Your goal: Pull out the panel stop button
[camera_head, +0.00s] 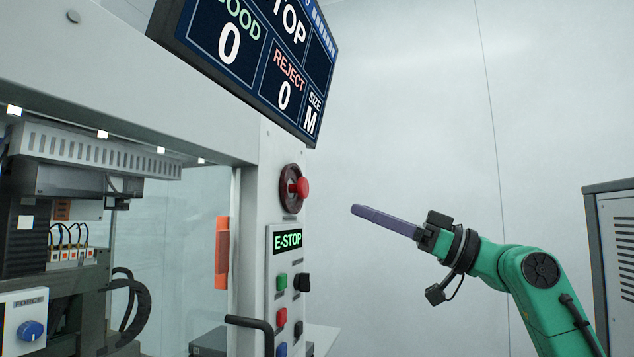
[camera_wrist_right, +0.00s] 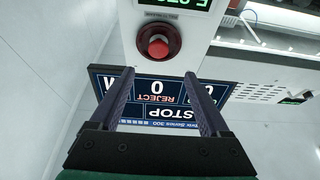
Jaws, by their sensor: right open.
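The panel stop button (camera_head: 302,188) is a red mushroom knob on a dark red round collar, on the light grey column of the machine. It also shows in the right wrist view (camera_wrist_right: 157,47), beyond the fingertips and a little above the middle between them. My right gripper (camera_head: 354,210) is to the right of the button in the head view, apart from it, its purple fingers pointing left toward the column. In the right wrist view its two fingers (camera_wrist_right: 158,75) are spread open with nothing between them. My left gripper is not in view.
A small display reading E-STOP (camera_head: 287,239) sits below the button, above several coloured push buttons and a black knob (camera_head: 302,281). A large tilted screen (camera_head: 262,55) overhangs the column above. A black handle (camera_head: 252,324) sticks out lower left. Free room lies right of the column.

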